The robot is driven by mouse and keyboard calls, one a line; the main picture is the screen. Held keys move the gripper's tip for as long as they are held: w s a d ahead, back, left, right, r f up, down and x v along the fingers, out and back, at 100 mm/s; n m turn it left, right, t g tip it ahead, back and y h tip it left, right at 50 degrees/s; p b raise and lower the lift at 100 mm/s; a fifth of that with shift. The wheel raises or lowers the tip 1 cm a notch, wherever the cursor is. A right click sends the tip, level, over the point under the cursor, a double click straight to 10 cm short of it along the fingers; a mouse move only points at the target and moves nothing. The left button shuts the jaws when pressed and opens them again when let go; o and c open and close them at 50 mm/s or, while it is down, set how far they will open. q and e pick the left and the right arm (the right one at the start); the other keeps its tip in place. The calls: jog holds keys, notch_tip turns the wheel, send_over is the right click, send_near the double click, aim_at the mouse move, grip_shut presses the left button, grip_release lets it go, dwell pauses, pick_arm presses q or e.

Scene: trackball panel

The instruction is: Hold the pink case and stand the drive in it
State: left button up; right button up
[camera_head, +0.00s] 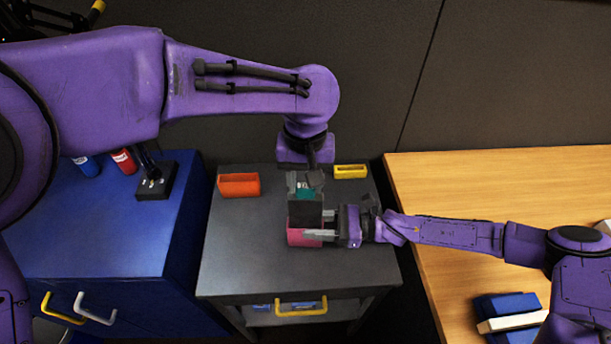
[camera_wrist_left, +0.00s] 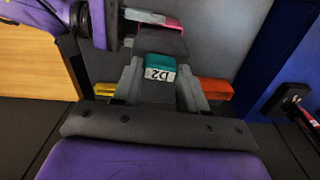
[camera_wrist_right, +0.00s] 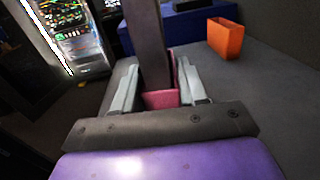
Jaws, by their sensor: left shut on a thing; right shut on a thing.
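The drive (camera_head: 307,212) is a dark upright block with a teal labelled end (camera_wrist_left: 159,67) on top. My left gripper (camera_head: 305,184) is shut on its upper end from above. The pink case (camera_head: 304,238) is on the grey cart top directly under the drive. My right gripper (camera_head: 321,225) is shut on the case from the right side; its fingers flank the pink wall (camera_wrist_right: 161,99) in the right wrist view. The drive's lower end (camera_wrist_right: 154,75) appears to be within the case's opening. Its depth in the case is hidden.
An orange open box (camera_head: 239,186) stands at the cart's back left, and a yellow box (camera_head: 350,171) at its back right. The front of the grey cart top (camera_head: 245,270) is clear. A blue cabinet (camera_head: 110,235) stands left; a wooden desk (camera_head: 500,185) is right.

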aim_at(305, 197)
pick_arm(q)
jog(key=shift+f, duration=3.55)
jog(key=o, duration=1.2)
jog(key=shift+r, duration=0.1)
